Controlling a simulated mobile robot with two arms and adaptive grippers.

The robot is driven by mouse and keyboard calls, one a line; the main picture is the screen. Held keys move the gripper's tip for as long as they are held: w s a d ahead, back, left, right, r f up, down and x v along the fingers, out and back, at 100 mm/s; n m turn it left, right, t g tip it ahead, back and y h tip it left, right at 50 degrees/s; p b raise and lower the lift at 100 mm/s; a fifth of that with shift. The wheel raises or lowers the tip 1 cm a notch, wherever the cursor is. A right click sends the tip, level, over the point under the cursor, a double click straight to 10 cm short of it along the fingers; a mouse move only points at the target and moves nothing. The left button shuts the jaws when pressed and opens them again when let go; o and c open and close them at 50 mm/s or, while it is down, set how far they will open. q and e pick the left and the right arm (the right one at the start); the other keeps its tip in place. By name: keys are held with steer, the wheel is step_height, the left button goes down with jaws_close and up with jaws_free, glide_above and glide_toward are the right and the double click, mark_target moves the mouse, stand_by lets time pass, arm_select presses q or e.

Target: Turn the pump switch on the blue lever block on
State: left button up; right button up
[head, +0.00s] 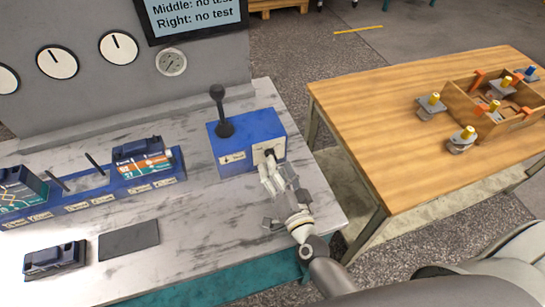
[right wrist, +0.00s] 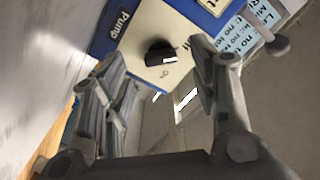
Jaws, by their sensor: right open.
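The blue lever block (head: 226,150) stands on the grey marbled table, with a black upright lever on its top. Its pump switch (right wrist: 160,53) is a black round knob with a pale mark, on a cream panel on the front face. A "Pump" label (right wrist: 122,22) is beside the panel in the right wrist view. My right gripper (head: 273,172) is open in front of this panel. In the right wrist view its fingers are on either side of the knob, with no clear contact. In the head view the fingers partly cover the panel. My left gripper is not in view.
A long blue rack (head: 78,205) with several modules is to the left. A dark module (head: 55,260) and a dark flat plate (head: 129,240) lie in front of it. A gauge wall with a screen (head: 197,16) stands behind. A wooden table (head: 385,100) is at the right, across a gap.

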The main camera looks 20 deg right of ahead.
steer(key=shift+w, duration=1.8)
steer(key=shift+c, duration=1.6)
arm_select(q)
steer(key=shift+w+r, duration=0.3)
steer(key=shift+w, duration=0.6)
arm_select(e)
steer(key=c, duration=0.7)
